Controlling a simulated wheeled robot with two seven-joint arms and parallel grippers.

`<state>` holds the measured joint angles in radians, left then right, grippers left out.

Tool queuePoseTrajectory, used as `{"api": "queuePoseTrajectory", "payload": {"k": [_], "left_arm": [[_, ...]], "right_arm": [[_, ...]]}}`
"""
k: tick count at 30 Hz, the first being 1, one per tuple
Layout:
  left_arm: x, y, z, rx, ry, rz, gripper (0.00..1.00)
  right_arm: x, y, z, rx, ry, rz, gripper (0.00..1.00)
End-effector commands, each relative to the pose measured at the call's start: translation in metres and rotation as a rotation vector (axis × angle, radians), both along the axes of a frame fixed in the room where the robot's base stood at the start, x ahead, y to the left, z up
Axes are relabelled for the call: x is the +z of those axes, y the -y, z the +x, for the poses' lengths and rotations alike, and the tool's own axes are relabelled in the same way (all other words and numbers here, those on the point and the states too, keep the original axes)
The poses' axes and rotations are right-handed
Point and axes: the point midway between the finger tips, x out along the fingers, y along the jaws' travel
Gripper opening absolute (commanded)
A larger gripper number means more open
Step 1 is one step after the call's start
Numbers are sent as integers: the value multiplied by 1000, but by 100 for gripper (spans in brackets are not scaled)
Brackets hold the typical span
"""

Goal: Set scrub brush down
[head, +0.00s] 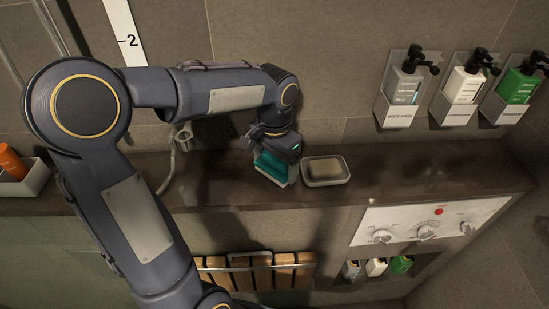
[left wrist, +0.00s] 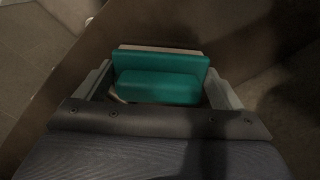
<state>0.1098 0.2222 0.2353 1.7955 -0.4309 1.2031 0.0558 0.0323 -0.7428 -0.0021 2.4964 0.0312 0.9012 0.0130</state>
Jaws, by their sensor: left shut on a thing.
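The scrub brush (head: 272,168) is teal with a pale edge on its lower side. In the head view it is at the brown shelf (head: 420,165), just left of the soap dish (head: 338,181). My left gripper (head: 272,152) is above it and shut on it. In the left wrist view the teal brush (left wrist: 160,88) sits between the two grey fingers. I cannot tell whether its underside touches the shelf. My right gripper is not in view.
The grey dish holds a brown soap bar (head: 326,168). A white tray (head: 30,182) with an orange bottle (head: 12,162) stands at the far left. Wall dispensers (head: 462,88) hang at the upper right. The shelf is clear right of the dish.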

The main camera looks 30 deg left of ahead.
Motion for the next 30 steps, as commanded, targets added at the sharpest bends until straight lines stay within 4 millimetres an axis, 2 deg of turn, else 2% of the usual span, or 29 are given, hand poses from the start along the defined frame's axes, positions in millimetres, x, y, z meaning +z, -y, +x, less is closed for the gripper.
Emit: {"api": "queuePoseTrajectory", "payload": {"k": [2, 3, 6, 12, 17, 30], "left_arm": [[-4, 0, 0, 0, 0, 0, 67], [-4, 0, 0, 0, 0, 0, 90], [-3, 0, 0, 0, 0, 0, 100], [-2, 0, 0, 0, 0, 0, 100], [10, 0, 1, 1, 4, 0, 100], [99, 1, 0, -1, 4, -1, 100]], "right_arm": [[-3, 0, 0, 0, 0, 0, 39], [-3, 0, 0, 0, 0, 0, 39], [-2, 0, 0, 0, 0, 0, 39], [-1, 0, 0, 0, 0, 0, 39], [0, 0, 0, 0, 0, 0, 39], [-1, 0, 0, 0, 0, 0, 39]]}}
